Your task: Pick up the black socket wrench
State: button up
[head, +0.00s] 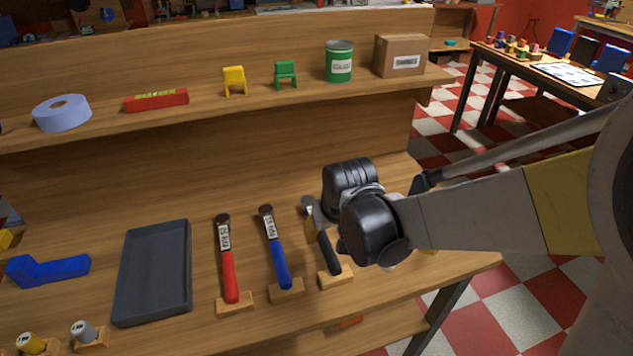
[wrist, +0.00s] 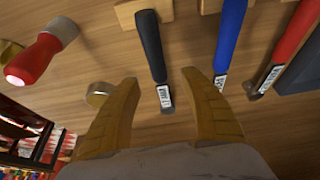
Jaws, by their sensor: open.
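The black socket wrench (head: 328,252) lies on the workbench at the right end of a row of three tools, its handle end at a small wooden block. My wrist partly covers it in the head view. In the wrist view the wrench (wrist: 150,45) runs from a wooden block at the top down between the fingers, with its white label near the lower end. My gripper (wrist: 158,76) is open, with one tan finger on each side of the wrench. I cannot tell how far above the bench the fingertips are.
A blue-handled tool (head: 277,250) and a red-handled tool (head: 228,262) lie to the left, then a dark tray (head: 153,272). The blue one is close to my right finger in the wrist view. A brass disc (wrist: 98,93) and a red-handled object (wrist: 40,55) lie left of the wrench there.

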aim_at(324, 239)
jog(key=b+x, duration=0.3)
jog(key=x, duration=0.4)
jog(key=shift+w+d+f+b, duration=0.1)
jog(key=shift+w+f+b, duration=0.2)
jog(key=shift+w, duration=0.05)
jog(key=shift+r, duration=0.15)
grip_shut()
